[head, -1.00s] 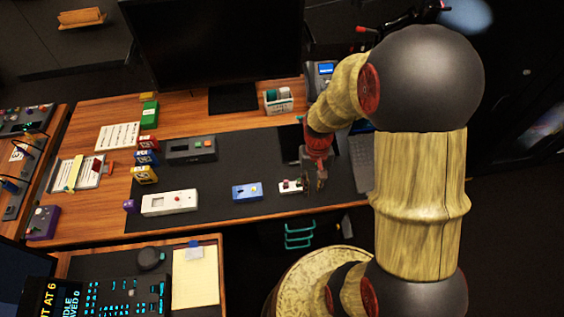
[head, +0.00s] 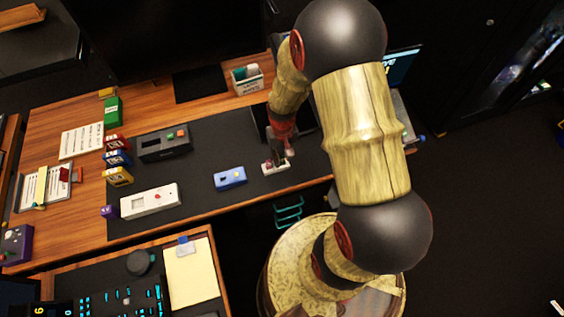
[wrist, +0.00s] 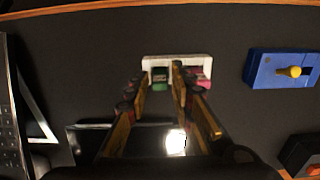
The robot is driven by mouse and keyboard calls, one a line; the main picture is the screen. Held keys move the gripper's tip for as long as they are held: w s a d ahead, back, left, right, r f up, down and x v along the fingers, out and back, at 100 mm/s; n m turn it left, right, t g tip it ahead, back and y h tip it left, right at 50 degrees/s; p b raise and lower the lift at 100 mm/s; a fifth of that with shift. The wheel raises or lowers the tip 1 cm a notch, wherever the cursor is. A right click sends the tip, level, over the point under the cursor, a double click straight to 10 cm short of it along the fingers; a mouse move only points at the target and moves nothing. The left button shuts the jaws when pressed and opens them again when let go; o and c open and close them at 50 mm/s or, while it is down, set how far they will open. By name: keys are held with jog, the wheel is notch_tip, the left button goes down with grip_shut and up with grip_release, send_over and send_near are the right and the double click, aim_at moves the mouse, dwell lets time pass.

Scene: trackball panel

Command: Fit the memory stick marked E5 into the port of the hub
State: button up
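A small white block (head: 283,168) lies near the front edge of the dark desk mat. In the wrist view, the white block (wrist: 204,61) carries a green piece (wrist: 160,77) and a pink piece (wrist: 201,77), which look like memory sticks. No E5 marking is legible. My gripper (wrist: 163,68) is open, its fingers apart with the green piece showing between them and the pink piece outside the right finger. I cannot tell whether the fingers touch the green piece. In the head view my gripper (head: 276,158) is over the block. I cannot identify the hub for sure.
A blue box with a yellow knob (wrist: 265,72) lies beside the white block. A long white device (head: 150,201) and a dark device (head: 163,143) lie farther left. A dark glossy panel (wrist: 95,145) and a laptop (wrist: 12,120) are close by. Bare mat (head: 215,145) lies between.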

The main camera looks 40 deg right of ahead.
jog(key=shift+f, duration=0.25)
jog(key=shift+c, duration=1.2)
jog(key=shift+c, duration=1.3)
jog(key=shift+r, duration=0.2)
jog(key=shift+r, duration=0.3)
jog(key=s+r+p, duration=0.5)
jog(key=s+r, duration=0.7)
jog(key=s, duration=0.2)
jog(key=shift+a, duration=0.45)
